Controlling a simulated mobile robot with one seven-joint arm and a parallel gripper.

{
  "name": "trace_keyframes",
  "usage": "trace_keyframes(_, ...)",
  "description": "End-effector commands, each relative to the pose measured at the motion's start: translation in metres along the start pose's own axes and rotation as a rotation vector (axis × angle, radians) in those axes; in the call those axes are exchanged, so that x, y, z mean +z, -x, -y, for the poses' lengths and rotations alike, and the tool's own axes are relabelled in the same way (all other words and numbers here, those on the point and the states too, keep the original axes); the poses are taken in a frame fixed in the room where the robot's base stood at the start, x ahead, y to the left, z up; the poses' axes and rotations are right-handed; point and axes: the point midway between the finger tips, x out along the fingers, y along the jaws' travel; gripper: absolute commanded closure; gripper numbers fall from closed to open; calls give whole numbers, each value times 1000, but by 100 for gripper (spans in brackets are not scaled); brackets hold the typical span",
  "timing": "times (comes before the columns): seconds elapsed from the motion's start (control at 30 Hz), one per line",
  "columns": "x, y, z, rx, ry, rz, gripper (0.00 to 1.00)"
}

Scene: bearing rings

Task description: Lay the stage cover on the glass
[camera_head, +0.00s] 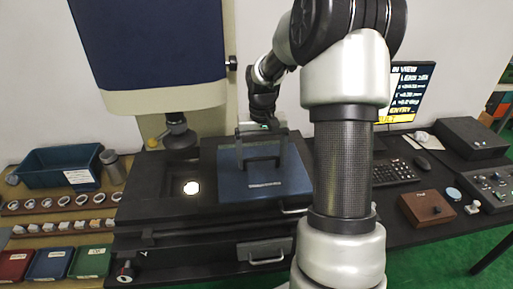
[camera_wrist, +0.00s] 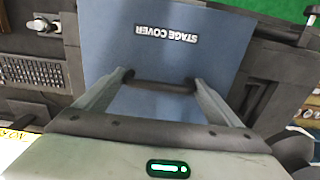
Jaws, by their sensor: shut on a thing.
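The stage cover (camera_head: 285,197) is a flat blue panel with a white label and a dark raised handle. It is to the right of the lit glass (camera_head: 191,187), on or just above the right part of the black stage; I cannot tell if it touches. My gripper (camera_head: 262,161) is shut on the cover's handle, one finger at each end. In the wrist view the cover (camera_wrist: 215,60) fills the space beyond my gripper (camera_wrist: 160,84). The glass shows uncovered in the head view and is not seen in the wrist view.
A lens (camera_head: 180,136) hangs from the blue and cream machine head (camera_head: 150,50), close above the lit glass. At left are a blue bin (camera_head: 58,167) and rows of rings (camera_head: 65,203). A keyboard (camera_head: 390,173) and brown box (camera_head: 426,207) are at right.

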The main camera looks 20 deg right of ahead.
Motion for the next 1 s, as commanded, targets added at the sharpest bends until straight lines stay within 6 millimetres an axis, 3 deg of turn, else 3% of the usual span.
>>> trace_keyframes(0.2, -56, 2, 1, -1, 2, -1, 48)
trace_keyframes(0.33, -76, 1, 1, -1, 2, -2, 48)
trace_keyframes(0.57, -90, 1, 0, 0, 1, -1, 48)
trace_keyframes(0.8, -90, -32, 0, 0, 1, 1, 48)
trace_keyframes(1.0, -90, -34, 0, 0, 1, -2, 48)
